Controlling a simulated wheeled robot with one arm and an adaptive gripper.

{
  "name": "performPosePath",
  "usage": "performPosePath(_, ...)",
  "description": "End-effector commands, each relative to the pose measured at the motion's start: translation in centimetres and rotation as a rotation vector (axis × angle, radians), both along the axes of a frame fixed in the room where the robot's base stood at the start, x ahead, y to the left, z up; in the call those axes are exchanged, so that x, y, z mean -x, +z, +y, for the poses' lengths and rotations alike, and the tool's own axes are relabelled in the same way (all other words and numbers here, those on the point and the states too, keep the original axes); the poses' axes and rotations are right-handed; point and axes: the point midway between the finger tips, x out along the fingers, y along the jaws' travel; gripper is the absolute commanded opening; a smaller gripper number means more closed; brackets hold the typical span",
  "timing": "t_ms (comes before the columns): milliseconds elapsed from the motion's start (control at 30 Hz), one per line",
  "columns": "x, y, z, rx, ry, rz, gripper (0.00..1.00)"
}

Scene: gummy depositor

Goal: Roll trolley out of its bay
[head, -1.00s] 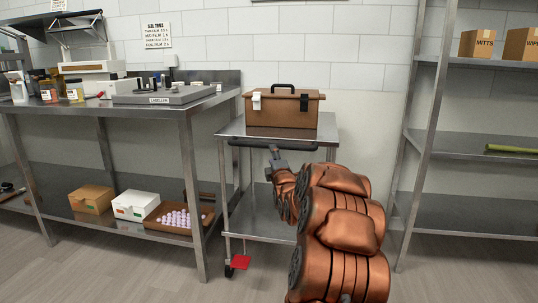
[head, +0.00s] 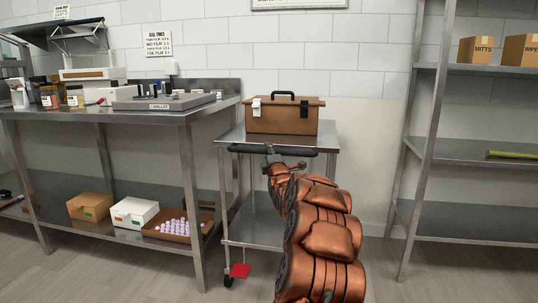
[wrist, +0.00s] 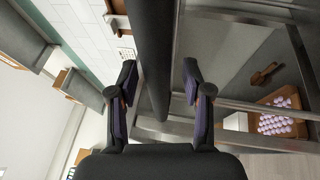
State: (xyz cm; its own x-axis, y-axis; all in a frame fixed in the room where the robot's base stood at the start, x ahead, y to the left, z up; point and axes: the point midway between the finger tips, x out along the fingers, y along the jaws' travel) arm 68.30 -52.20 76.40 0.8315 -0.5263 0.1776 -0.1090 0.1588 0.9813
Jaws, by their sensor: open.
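The steel trolley (head: 232,190) stands between the workbench and the shelf rack. Its black handle bar (head: 245,149) runs across the front of its top in the head view. A brown case (head: 284,117) with a black handle sits on top. A red pedal (head: 239,270) shows low down by a front caster. My gripper (head: 283,160) is at the handle bar's middle, partly hidden by my arm. In the wrist view my gripper (wrist: 159,82) is open, and the black handle bar (wrist: 154,45) runs between its two fingers. I cannot tell whether either finger touches it.
The workbench (head: 185,115) is close on the trolley's left, its lower shelf holding boxes and a tray of pale purple pieces (head: 178,227). The shelf rack (head: 426,150) stands to the right, with a gap between. Grey floor in front is clear.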

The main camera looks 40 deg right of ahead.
Motion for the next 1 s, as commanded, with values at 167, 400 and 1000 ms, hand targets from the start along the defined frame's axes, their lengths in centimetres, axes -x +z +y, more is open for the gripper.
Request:
performPosePath(167,-0.26,0.12,-0.17,0.000,-0.001,-0.001,0.49)
performPosePath(400,-0.26,0.19,-0.17,0.001,0.000,-0.002,0.49)
performPosePath(1000,-0.25,0.17,-0.17,0.000,-0.001,-0.001,0.00)
